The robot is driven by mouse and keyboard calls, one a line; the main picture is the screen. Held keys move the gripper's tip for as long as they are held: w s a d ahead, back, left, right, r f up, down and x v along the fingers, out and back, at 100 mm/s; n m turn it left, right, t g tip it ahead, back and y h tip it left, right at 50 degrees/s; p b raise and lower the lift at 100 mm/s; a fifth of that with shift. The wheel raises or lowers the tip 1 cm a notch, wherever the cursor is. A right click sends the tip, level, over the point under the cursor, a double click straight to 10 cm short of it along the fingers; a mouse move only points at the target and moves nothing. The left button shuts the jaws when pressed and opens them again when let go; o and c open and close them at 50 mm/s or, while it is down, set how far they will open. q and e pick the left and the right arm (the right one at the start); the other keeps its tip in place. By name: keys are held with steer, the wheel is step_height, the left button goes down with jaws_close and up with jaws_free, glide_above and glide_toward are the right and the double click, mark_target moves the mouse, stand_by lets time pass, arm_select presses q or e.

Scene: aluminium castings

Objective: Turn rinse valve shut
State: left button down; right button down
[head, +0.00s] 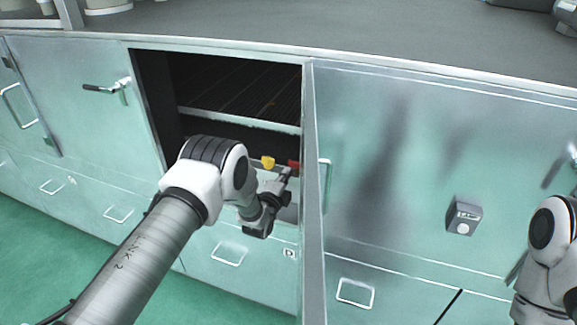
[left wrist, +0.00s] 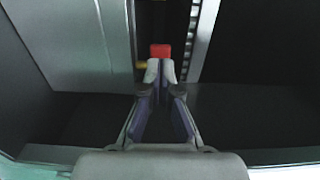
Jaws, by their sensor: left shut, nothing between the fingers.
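A small red part (head: 293,164) and a yellow part (head: 268,162) show in the open cabinet bay; I cannot tell which belongs to the rinse valve. In the left wrist view the red part (left wrist: 160,50) stands straight beyond my fingertips, with the yellow part (left wrist: 140,66) to its left. My left gripper (head: 286,175) is shut and empty, its tips close below the red part. It also shows in the left wrist view (left wrist: 160,70); whether the tips touch the red part I cannot tell. The valve body is hidden. My right gripper is out of view.
The open bay has a dark rack (head: 240,119) above my left gripper. An upright door edge (head: 313,200) stands just right of it. Closed panels and drawers line both sides, with a grey box (head: 463,216) on the right panel. The green floor (head: 60,255) is clear.

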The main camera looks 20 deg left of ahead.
arm_select(q)
steer(key=shift+w+r, duration=0.1)
steer(key=shift+w, duration=1)
steer(key=shift+a+f+m+h+b, duration=0.1)
steer(key=shift+f+m+h+b, duration=0.1)
steer(key=shift+m+h+b, duration=0.35)
steer(key=shift+h, duration=0.25)
